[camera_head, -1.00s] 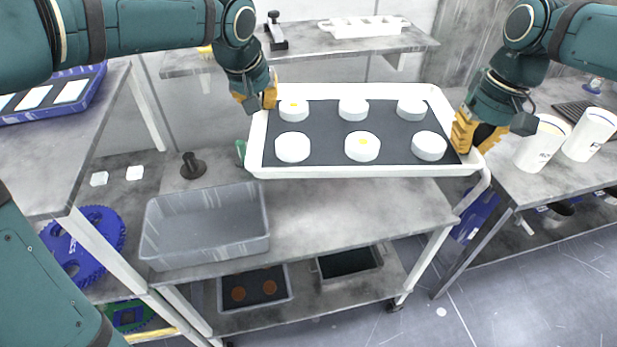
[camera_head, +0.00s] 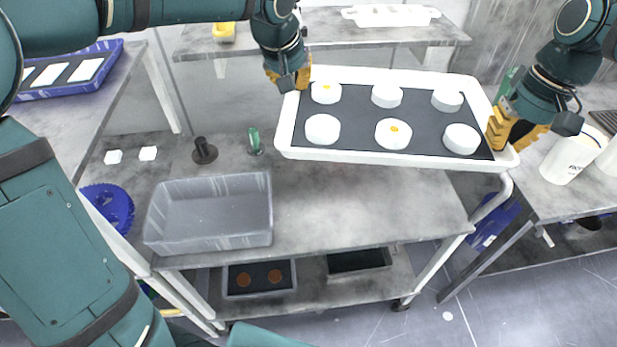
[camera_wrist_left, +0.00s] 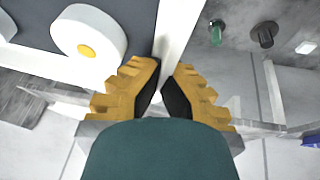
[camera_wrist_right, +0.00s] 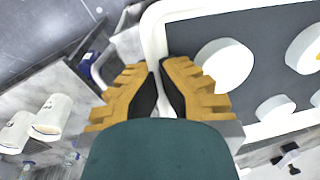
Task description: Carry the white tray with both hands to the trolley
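The white tray (camera_head: 385,158) has a dark mat and carries several white round discs, some with a yellow spot. It is held in the air above the back right part of the grey trolley (camera_head: 345,205), and its right end reaches past the trolley's handle. My left gripper (camera_head: 290,80) is shut on the tray's left rim; the rim also shows between its fingers in the left wrist view (camera_wrist_left: 172,40). My right gripper (camera_head: 505,135) is shut on the right rim, seen between its fingers in the right wrist view (camera_wrist_right: 158,40).
A grey bin (camera_head: 208,215) stands on the trolley's left half, with a black peg (camera_head: 204,151) and a green bottle (camera_head: 254,142) behind it. White cups (camera_head: 572,155) stand on the right bench. A back table (camera_head: 330,40) holds a white rack (camera_head: 390,15).

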